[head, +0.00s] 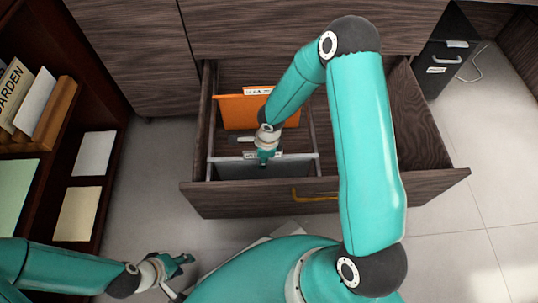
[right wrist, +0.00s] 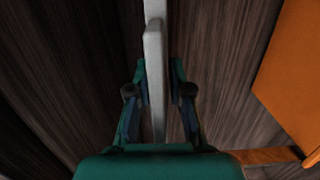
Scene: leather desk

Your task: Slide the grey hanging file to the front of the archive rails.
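The grey hanging file (head: 295,168) hangs across the archive rails (head: 314,135) in the open drawer, close behind the drawer front. Its pale top edge also shows in the right wrist view (right wrist: 154,50). My right gripper (head: 266,157) is over the file's top edge. In the right wrist view its fingers (right wrist: 159,78) stand one on each side of the edge, with a small gap at the right finger. The orange hanging file (head: 238,112) hangs further back. My left gripper (head: 183,260) is low at the left, outside the drawer and away from the files; its finger opening is unclear.
The wooden drawer (head: 430,183) is pulled out, with a brass handle (head: 315,197) on its front. A bookcase (head: 98,215) with books and papers stands at the left. A black cabinet (head: 437,62) stands back right. Floor at the right is clear.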

